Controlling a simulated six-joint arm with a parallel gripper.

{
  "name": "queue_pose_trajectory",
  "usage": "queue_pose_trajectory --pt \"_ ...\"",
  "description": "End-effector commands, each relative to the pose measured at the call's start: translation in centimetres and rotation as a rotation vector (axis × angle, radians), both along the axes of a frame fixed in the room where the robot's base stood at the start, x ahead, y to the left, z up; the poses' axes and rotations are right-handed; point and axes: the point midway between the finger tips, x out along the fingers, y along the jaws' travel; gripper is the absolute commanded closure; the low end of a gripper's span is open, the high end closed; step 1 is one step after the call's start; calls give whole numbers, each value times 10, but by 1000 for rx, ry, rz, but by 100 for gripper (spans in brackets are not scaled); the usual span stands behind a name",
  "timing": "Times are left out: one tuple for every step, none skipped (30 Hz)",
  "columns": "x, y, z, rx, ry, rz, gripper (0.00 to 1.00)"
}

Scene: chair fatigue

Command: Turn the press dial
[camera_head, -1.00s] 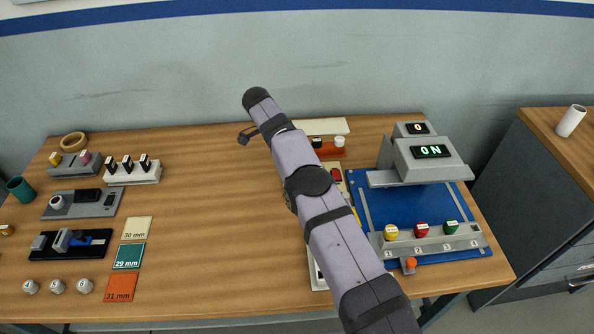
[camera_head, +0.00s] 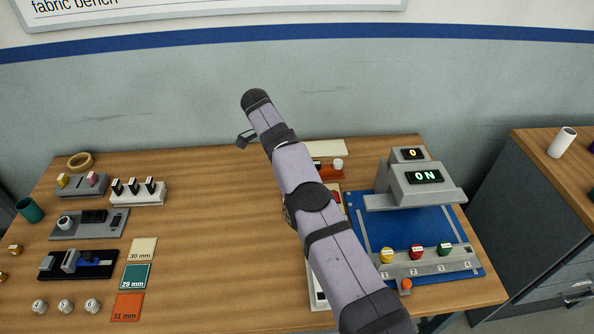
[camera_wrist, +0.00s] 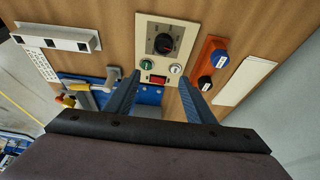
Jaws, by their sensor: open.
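The press dial (camera_wrist: 163,43) is a black round knob with a red mark, set on a cream control panel (camera_wrist: 144,27). Below it are a green button (camera_wrist: 148,65), a white-rimmed button (camera_wrist: 176,68) and a red switch (camera_wrist: 157,79). My gripper (camera_wrist: 158,88) is open and empty, its two blue fingers apart below the dial in the wrist view, not touching it. In the head view my arm hides most of the panel. The grey press (camera_head: 421,183) stands on a blue base (camera_head: 432,220), its display reading ON and a smaller one reading 0.
An orange block (camera_wrist: 205,65) with blue and black knobs lies right of the panel, beside a pale plate (camera_wrist: 246,80). A white holder (camera_wrist: 57,38) lies left. Yellow, red and green pieces stand on the numbered press rail (camera_head: 430,262). The table's middle left is clear.

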Motion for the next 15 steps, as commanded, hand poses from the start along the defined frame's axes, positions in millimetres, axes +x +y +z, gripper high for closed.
queue_pose_trajectory --pt "0 0 0 0 0 0 51" --pt "0 0 0 0 0 0 51" --pt "0 0 0 0 0 0 51" --pt "0 0 -1 0 0 -1 51" --pt "0 -1 -2 0 0 -2 51" --pt "0 -3 -4 0 0 -4 51" --pt "1 -4 -6 0 0 -8 51" --pt "1 -6 -9 0 1 -11 51" --pt "2 -11 -14 0 -1 -18 51" --pt "3 -14 -16 1 -5 -25 51" --pt "4 -19 -17 3 -12 -34 51" --pt "8 -25 -16 8 -28 -46 51" --pt "11 -31 -13 12 -44 -57 51" --pt "14 -38 -9 17 -63 -69 51" --pt "18 -47 -2 24 -93 -86 51"
